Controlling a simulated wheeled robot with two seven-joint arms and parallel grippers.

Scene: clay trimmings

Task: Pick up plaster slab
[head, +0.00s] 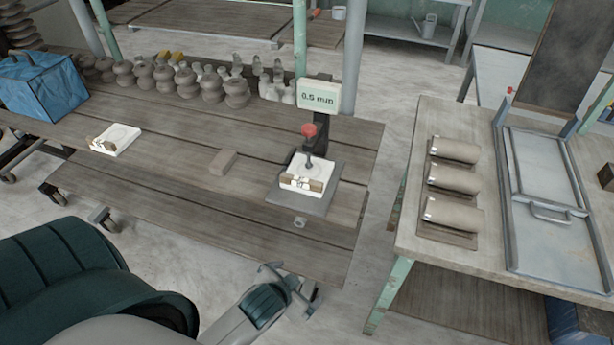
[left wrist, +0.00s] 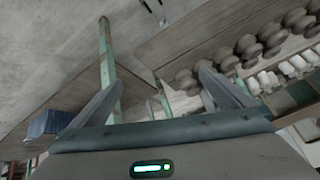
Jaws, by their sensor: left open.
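One white plaster slab (head: 121,136) lies flat on the left part of the wooden workbench, with a small brownish piece on its near left edge. Another white slab (head: 299,168) lies on the dark plate of a gauge stand (head: 322,199), beneath its red-topped probe, also with a brownish piece at its near edge. My left gripper (head: 300,281) is open and empty, off the bench's near edge and below the gauge stand in the picture. Its two spread fingers also show in the left wrist view (left wrist: 160,82), where I make out no slab. My right gripper is not in view.
Rows of brown and white turned pieces (head: 187,84) line the back, beside a blue box (head: 40,85). A 0.5 mm display (head: 318,95) stands above the gauge. The right table (head: 412,215) holds several rolls (head: 455,180) and a metal tray (head: 560,240).

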